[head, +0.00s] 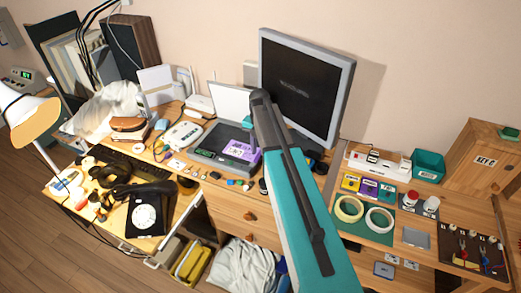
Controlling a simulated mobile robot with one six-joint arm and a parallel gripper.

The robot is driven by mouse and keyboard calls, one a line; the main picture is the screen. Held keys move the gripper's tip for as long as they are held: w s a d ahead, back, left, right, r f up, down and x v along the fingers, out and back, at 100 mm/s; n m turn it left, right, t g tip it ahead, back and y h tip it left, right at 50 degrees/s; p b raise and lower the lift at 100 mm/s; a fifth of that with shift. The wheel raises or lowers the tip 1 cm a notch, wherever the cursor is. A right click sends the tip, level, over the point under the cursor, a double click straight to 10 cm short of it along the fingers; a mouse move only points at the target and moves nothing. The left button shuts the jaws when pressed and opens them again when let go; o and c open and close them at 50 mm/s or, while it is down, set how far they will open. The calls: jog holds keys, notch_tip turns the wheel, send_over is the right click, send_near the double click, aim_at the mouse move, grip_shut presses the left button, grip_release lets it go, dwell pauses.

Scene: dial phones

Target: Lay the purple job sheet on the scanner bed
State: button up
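A purple sheet with a white label (240,149) shows at the right front of the dark grey scanner bed (208,141). I cannot tell whether it lies flat on the bed or is held just above it. The scanner's pale lid (229,101) stands raised behind. My teal arm reaches up from the lower right, and its wrist bends down near the purple sheet. A small teal part of my gripper (248,122) shows just above the sheet. The fingertips are hidden or too small to make out, so I cannot see whether they are open or shut.
A monitor (305,85) stands right behind my arm. Yellow, purple and teal labelled pieces (368,187) lie near two tape rolls (365,213) on a green mat. A black dial phone (146,213) and a lamp (30,120) are at left. Small items crowd the desk before the scanner.

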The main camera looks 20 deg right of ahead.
jog(key=shift+s+d+r, duration=0.1)
jog(key=shift+s+d, duration=0.05)
jog(key=shift+d, duration=0.05)
jog(key=shift+r, duration=0.5)
notch_tip(320, 180, up, 13)
jog(key=b, duration=0.3)
jog(key=shift+a+f, duration=0.15)
jog(key=shift+a, duration=0.05)
dwell(0.6)
notch_tip(320, 180, up, 9)
jog(key=p, duration=0.9)
jog(key=shift+r+p, duration=0.45)
jog(key=shift+r, duration=0.05)
